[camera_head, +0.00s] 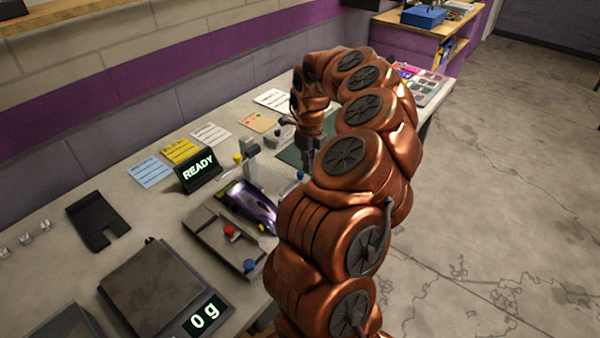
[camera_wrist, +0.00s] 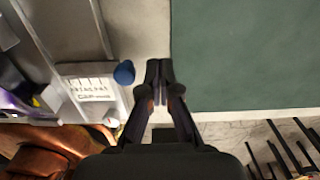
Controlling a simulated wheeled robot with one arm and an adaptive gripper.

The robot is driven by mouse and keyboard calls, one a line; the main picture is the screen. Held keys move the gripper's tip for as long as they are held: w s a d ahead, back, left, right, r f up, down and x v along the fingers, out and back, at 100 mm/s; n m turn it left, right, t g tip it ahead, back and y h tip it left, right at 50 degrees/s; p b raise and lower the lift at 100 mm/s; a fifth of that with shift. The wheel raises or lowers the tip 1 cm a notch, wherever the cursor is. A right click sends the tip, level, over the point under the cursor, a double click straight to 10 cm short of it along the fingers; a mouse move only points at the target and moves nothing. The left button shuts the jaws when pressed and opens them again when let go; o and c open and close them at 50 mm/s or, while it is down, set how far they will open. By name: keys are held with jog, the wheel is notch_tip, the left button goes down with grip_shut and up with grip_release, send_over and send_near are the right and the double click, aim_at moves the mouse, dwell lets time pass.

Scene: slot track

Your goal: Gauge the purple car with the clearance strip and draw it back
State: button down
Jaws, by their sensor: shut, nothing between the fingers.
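The purple car (camera_head: 250,205) sits beside a grey track fixture in the head view, partly hidden by my arm. A bit of the car (camera_wrist: 12,101) shows at the left edge of the wrist view. My gripper (camera_wrist: 158,68) is shut with its fingertips together and nothing between them, just left of the green mat. I cannot make out the clearance strip for certain. A white printed plate (camera_wrist: 92,88) lies left of the fingers, with a blue knob (camera_wrist: 124,73) at its corner.
The READY display (camera_head: 198,170) stands behind the car. A grey tray with red and blue knobs (camera_head: 222,238) and a scale reading 0 g (camera_head: 160,290) are to the left. The green mat (camera_wrist: 250,55) looks clear. Printed cards (camera_head: 180,150) line the wall side.

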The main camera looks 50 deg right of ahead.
aim_at(301, 172)
jog(key=shift+s+a+b, duration=0.15)
jog(key=shift+a+b, duration=0.55)
jog(key=shift+a, duration=1.45)
dwell(2.2)
jog(key=shift+d+p, duration=0.45)
jog(key=shift+p, duration=0.2)
jog(key=shift+r+p, duration=3.05)
jog(key=shift+r, duration=0.95)
